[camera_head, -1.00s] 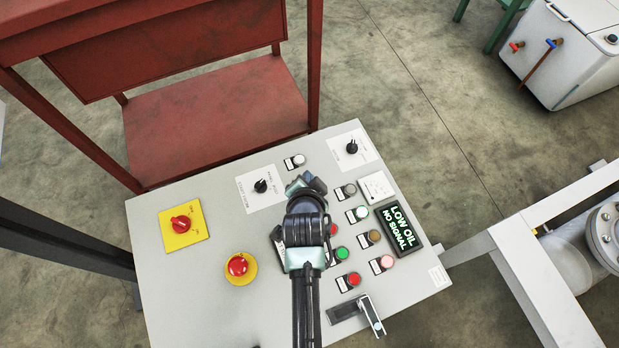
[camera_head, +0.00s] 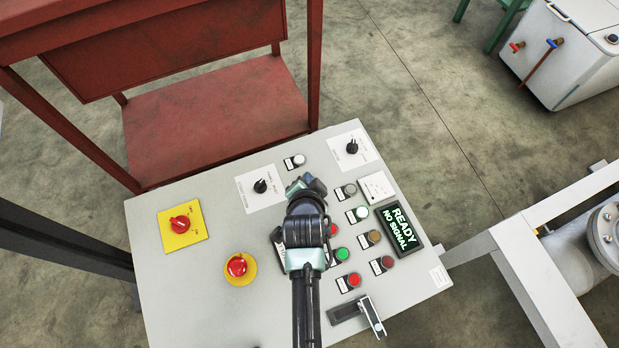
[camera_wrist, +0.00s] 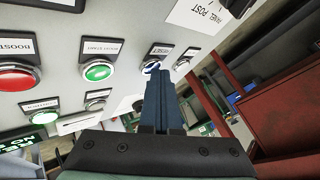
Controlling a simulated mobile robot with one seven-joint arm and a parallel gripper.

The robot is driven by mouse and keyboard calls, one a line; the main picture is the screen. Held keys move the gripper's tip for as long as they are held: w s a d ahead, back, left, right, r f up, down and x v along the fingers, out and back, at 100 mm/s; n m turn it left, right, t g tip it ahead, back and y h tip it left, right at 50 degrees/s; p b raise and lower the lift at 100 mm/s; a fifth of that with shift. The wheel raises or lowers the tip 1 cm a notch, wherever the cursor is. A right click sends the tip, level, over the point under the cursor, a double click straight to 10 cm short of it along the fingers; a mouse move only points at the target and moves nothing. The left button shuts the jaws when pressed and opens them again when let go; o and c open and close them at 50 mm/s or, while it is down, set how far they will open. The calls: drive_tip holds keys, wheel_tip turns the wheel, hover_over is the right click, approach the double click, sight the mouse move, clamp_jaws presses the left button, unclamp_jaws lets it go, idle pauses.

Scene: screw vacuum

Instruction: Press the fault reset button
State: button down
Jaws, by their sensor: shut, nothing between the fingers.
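A grey control panel (camera_head: 200,290) fills the middle of the head view. My gripper (camera_wrist: 158,76) is shut and empty in the wrist view. Its dark fingertips meet or overlap a button (camera_wrist: 150,67) with a metal ring and a blue-looking cap, mostly hidden by them. In the head view my wrist (camera_head: 305,215) hangs over the panel and hides this spot. The display (camera_head: 399,227) reads READY, NO SIGNAL.
A green button (camera_wrist: 97,71) and a red button (camera_wrist: 15,78) sit left of the fingers in the wrist view. A red emergency stop (camera_head: 237,266) and a red rotary switch (camera_head: 181,224) are on the panel's left. A red frame (camera_head: 215,120) stands behind.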

drive_tip(key=shift+r+p, duration=0.8)
drive_tip(key=shift+p, duration=0.15)
wheel_tip(320, 180, up, 5)
drive_tip(key=p, duration=0.5)
drive_tip(key=shift+r, duration=0.1)
idle(0.6)
